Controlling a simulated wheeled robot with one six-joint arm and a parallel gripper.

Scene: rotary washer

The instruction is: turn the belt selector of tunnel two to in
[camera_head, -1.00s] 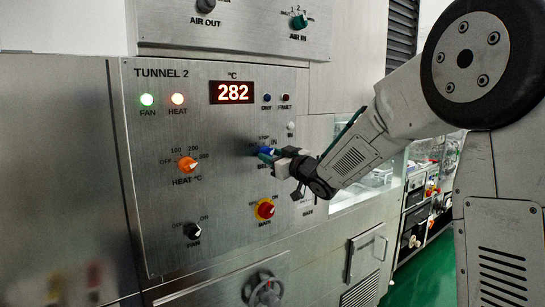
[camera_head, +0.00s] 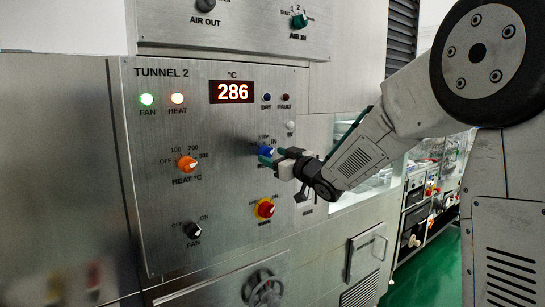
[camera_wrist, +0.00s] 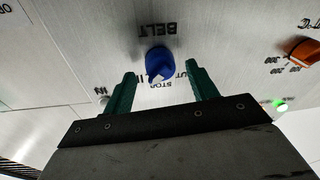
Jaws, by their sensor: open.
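The belt selector (camera_head: 266,150) is a blue knob on the tunnel 2 panel, right of the heat knob. In the wrist view the same blue knob (camera_wrist: 160,62) shows upside down, with BELT, STOP, IN and OUT lettering around it. A small white mark shows on its STOP-facing edge; its exact setting is hard to tell. My gripper (camera_head: 279,157) is open beside the knob, just off the panel. In the wrist view my green fingers (camera_wrist: 160,78) stand apart on either side of the knob, not touching it. Nothing is held.
The orange heat knob (camera_head: 187,164), black fan knob (camera_head: 192,231) and red-and-yellow main switch (camera_head: 264,209) sit around it on the panel. A display (camera_head: 232,91) reads 286. A handwheel (camera_head: 262,288) is below. An opening lies right of the panel.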

